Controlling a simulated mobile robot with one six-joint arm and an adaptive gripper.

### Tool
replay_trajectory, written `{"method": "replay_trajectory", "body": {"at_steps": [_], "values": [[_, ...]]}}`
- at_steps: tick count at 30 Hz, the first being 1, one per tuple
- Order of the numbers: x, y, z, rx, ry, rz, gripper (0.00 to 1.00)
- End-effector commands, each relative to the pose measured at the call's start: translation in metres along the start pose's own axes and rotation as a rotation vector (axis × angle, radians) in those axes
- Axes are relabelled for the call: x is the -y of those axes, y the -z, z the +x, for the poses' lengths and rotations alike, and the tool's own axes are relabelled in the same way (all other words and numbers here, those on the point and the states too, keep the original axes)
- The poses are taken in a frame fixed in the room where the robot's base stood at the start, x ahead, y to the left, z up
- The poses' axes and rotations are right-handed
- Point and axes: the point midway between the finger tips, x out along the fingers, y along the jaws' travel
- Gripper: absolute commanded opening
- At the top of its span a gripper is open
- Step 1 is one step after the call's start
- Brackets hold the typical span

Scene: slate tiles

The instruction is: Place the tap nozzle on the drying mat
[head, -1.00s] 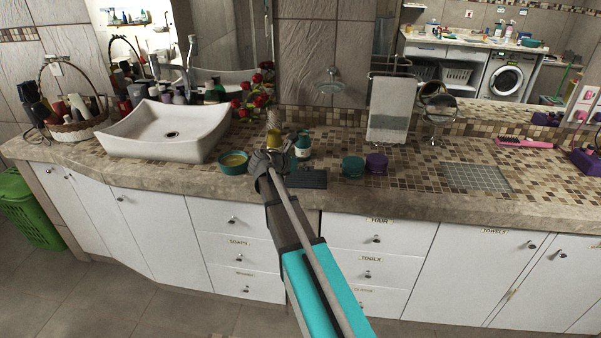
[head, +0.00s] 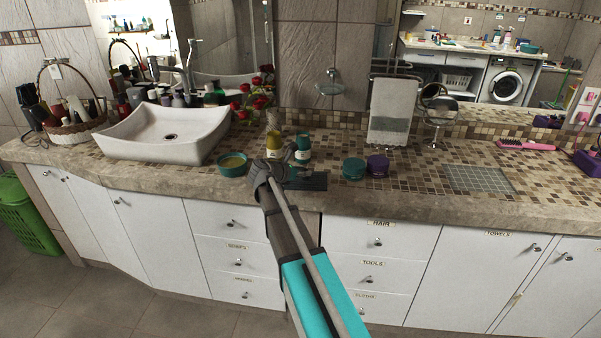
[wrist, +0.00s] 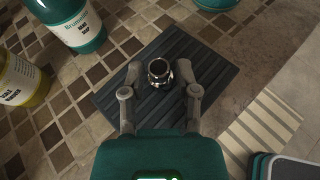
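The tap nozzle (wrist: 159,72), a small metal ring-shaped piece with its opening towards the camera, is between my gripper's fingers (wrist: 159,74) in the wrist view. The dark ribbed drying mat (wrist: 125,99) lies beneath it. I cannot tell whether the fingers touch the nozzle or whether the nozzle rests on the mat. In the head view my gripper (head: 301,173) is low over the mat (head: 316,184), near the counter's front edge. The nozzle is too small to make out there.
Behind the mat stand a teal hand-soap bottle (head: 303,152) and a yellow bottle (head: 275,150). A teal bowl (head: 233,168) is to the left. Teal (head: 353,169) and purple (head: 377,166) jars stand to the right. The white sink (head: 165,135) is farther left.

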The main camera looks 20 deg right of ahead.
Motion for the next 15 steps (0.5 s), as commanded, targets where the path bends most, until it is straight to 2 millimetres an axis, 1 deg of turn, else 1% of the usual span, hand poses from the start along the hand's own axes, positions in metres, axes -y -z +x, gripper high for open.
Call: {"method": "replay_trajectory", "body": {"at_steps": [1,2,3,15], "values": [[0.0001,-0.0001,-0.0001,0.000,0.000,0.000,0.57],[0.0000,-0.0001,-0.0001,0.000,0.000,0.000,0.63],[0.0000,-0.0001,-0.0001,0.000,0.000,0.000,0.64],[-0.0001,-0.0011,-0.0005,0.000,0.000,0.000,0.64]]}}
